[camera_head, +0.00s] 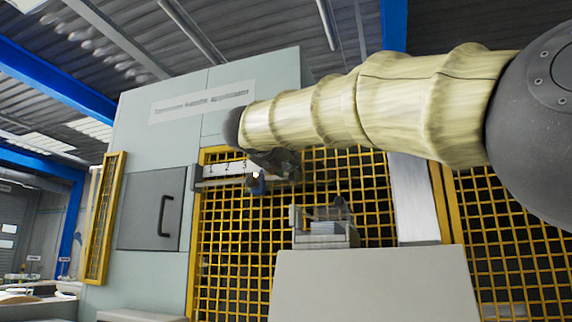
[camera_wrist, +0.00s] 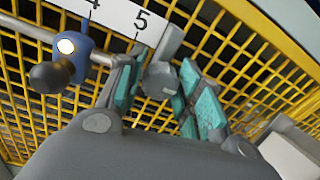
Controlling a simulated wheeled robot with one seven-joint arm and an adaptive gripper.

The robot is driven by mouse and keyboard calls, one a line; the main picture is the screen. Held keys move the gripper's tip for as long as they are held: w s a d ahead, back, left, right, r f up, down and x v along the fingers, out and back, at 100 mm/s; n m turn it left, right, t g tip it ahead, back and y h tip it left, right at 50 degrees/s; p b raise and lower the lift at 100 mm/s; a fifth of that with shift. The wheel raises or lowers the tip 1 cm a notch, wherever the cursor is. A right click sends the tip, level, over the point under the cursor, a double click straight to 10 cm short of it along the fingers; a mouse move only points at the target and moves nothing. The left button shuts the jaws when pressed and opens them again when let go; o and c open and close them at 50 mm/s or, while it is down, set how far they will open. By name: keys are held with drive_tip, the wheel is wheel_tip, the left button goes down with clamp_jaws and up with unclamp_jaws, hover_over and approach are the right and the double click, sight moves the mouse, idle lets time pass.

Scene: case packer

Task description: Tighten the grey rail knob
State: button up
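In the wrist view, a grey knob (camera_wrist: 159,80) on a grey rail clamp (camera_wrist: 168,45) shows near the "5" mark of the scale strip. My gripper (camera_wrist: 163,92) is open, with teal-padded fingers on either side of the knob; whether a pad touches it I cannot tell. In the head view, my gripper (camera_head: 275,165) is small and dark at the rail, and the grey knob is hidden behind it. A blue rail clamp (camera_wrist: 76,55) with a dark round knob (camera_wrist: 48,77) sits to the left, near "4". The blue clamp also shows in the head view (camera_head: 258,186).
A white numbered scale strip (camera_head: 222,169) runs along the rail (camera_wrist: 28,30). Yellow mesh guarding (camera_head: 235,255) stands close behind. A grey cabinet (camera_head: 370,285) with a small metal fixture (camera_head: 325,235) on top stands below my arm. A grey door (camera_head: 150,210) is at left.

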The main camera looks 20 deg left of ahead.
drive_tip(key=c, duration=0.4)
drive_tip(key=shift+c, duration=0.2)
drive_tip(key=shift+r+n+p, duration=0.1)
drive_tip(key=shift+n+p, duration=0.2)
drive_tip(key=n+p, duration=0.2)
drive_tip(key=n, duration=0.1)
drive_tip(key=shift+r+p, duration=0.15)
drive_tip(key=shift+p, duration=0.2)
drive_tip(key=n+p, duration=0.3)
drive_tip(key=n, duration=0.2)
drive_tip(key=shift+p, duration=0.35)
drive_tip(key=n+p, duration=0.4)
drive_tip(key=n, duration=0.1)
drive_tip(key=shift+n+p, duration=0.3)
drive_tip(key=shift+p, duration=0.1)
drive_tip(key=n+p, duration=0.2)
drive_tip(key=n, duration=0.1)
drive_tip(key=shift+y, duration=0.3)
drive_tip(key=shift+f+n+p, duration=0.25)
drive_tip(key=shift+n+p, duration=0.25)
drive_tip(key=shift+p, duration=0.1)
drive_tip(key=shift+f, duration=0.1)
